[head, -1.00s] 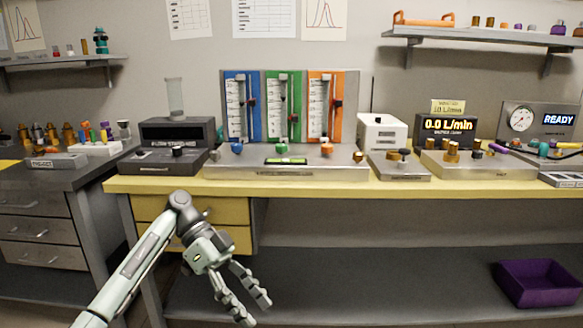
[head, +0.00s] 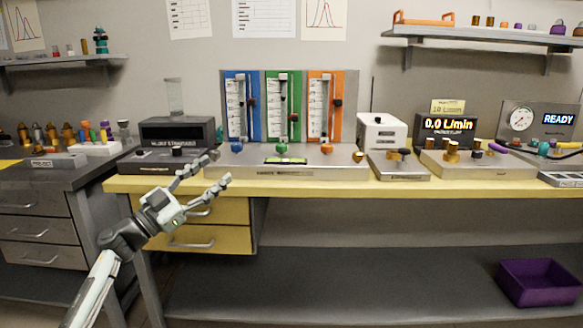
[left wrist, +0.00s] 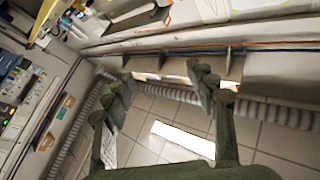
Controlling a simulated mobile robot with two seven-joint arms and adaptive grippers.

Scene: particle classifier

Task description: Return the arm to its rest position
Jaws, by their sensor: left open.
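My left gripper (head: 219,168) is in the head view, left of centre, in front of the yellow bench edge and drawers. Its two fingers are spread, point up and to the right, and hold nothing. In the picture the fingertips overlap the bench's front edge, near the dark grey boxed device; I cannot tell how far apart they are in depth. In the left wrist view the spread fingers (left wrist: 162,82) frame an empty gap with tiled floor behind. My right gripper is in neither view.
The yellow-edged bench (head: 330,188) carries a panel with blue, green and orange flow columns (head: 283,105), a dark grey boxed device (head: 178,132) and a white box (head: 382,132). A purple bin (head: 540,284) stands on the lower shelf at right. The space right of my arm is free.

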